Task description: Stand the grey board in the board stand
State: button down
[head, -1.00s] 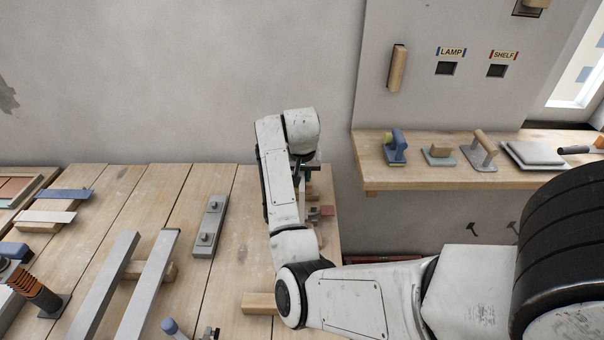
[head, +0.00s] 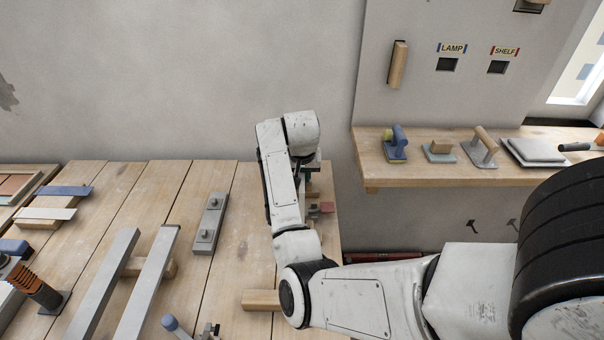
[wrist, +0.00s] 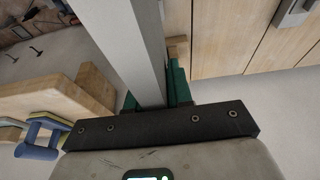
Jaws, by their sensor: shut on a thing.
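My gripper (wrist: 158,100) is shut on the grey board (wrist: 125,40), whose long flat face runs up and out of the top of the wrist view between the green fingers. In the head view my arm hides most of the gripper and the board, at the right end of the workbench. Wooden pieces and a small reddish block (head: 326,207) show just behind my arm there. I cannot tell whether one of these is the board stand. The board's far end is out of the wrist view.
On the workbench (head: 150,200) lie a grey plate with two knobs (head: 208,225), two long grey bars (head: 150,285) across a wooden block, and a wooden block (head: 262,300) beside my arm. A wall shelf (head: 450,178) with several trowels and floats stands right, across a gap.

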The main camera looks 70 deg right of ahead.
jog(key=shift+f, duration=0.5)
jog(key=c, duration=0.9)
grip_release()
jog(key=shift+c, duration=0.2)
jog(key=b+v, duration=0.2)
jog(key=v, duration=0.8)
jog(key=shift+a+r, duration=0.1)
jog(key=shift+r, duration=0.3)
